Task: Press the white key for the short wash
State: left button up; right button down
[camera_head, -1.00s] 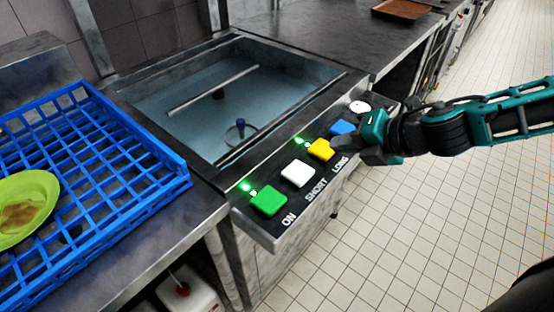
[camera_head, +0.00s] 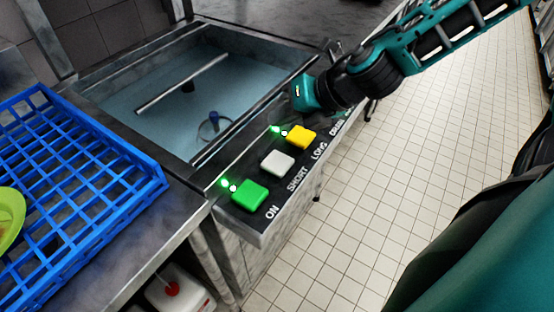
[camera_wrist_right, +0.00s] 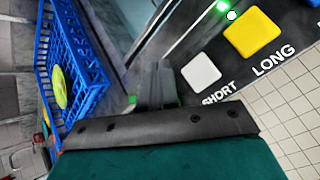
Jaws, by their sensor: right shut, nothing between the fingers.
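The white key (camera_head: 277,162), labelled SHORT, sits on the dark control strip between the green ON key (camera_head: 249,194) and the yellow LONG key (camera_head: 300,137). Small green lights glow beside the green and yellow keys; I see none lit beside the white key. In the head view my right gripper (camera_head: 296,98) is above the strip and basin edge, behind the yellow key; its fingers are hard to make out. In the right wrist view the shut, empty fingers (camera_wrist_right: 157,75) show left of the white key (camera_wrist_right: 201,72), apart from it in the picture. My left gripper is out of view.
The basin (camera_head: 110,125) with bluish water lies behind the strip. A blue rack (camera_head: 150,178) stands at left with part of a green plate (camera_head: 8,220). My right arm hides the far strip. Tiled floor is open at right.

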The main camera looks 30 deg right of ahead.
jog(key=b, duration=0.6)
send_over(282, 162)
notch_tip(282, 162, down, 8)
jog(key=shift+r, duration=0.2)
jog(key=shift+f+b, duration=0.35)
jog(key=shift+b, duration=0.1)
jog(key=shift+f, duration=0.15)
pick_arm(q)
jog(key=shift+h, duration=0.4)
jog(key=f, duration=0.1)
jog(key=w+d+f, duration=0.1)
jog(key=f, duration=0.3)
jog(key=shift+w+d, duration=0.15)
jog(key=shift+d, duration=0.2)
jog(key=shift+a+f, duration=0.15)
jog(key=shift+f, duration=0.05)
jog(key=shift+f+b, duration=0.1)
jog(key=shift+b, duration=0.2)
pick_arm(e)
jog(key=shift+f, duration=0.1)
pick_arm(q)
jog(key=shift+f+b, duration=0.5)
pick_arm(e)
jog(key=shift+f, duration=0.35)
